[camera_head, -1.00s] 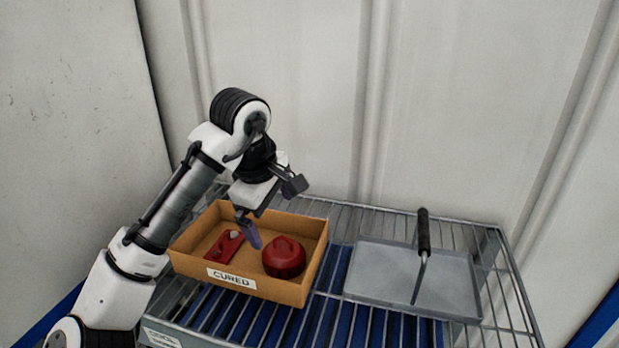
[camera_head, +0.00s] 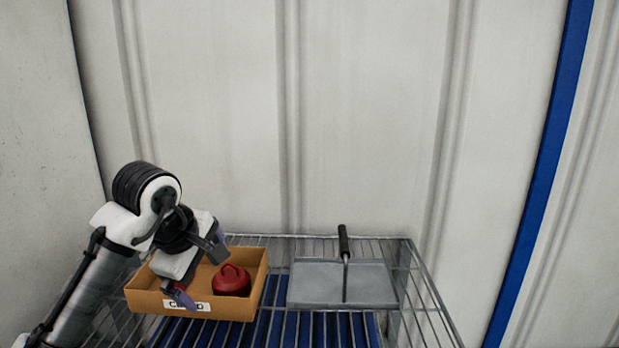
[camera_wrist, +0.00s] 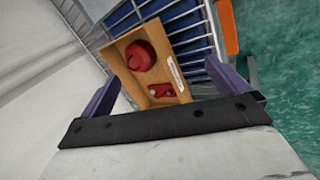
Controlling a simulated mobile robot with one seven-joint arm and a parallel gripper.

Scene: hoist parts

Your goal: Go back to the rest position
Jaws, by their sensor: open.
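My gripper (camera_head: 200,268) is open and empty, with its two purple-grey fingers wide apart. In the head view it is in front of the left part of a tan box (camera_head: 258,270) labelled CURED. In the wrist view the fingers (camera_wrist: 166,86) stand on either side of the box (camera_wrist: 117,57), which appears some distance beyond them. A round red part (camera_head: 232,281) lies in the box; it also shows in the wrist view (camera_wrist: 140,57). A smaller flat red part with a pale knob (camera_wrist: 160,91) lies beside it, mostly hidden by my gripper in the head view.
The box stands on a wire rack (camera_head: 420,295). Right of it on the rack is a grey tray (camera_head: 315,284) with a black-handled tool (camera_head: 344,246) across it. A pale ribbed wall (camera_head: 370,120) rises behind. Green floor (camera_wrist: 275,95) shows in the wrist view.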

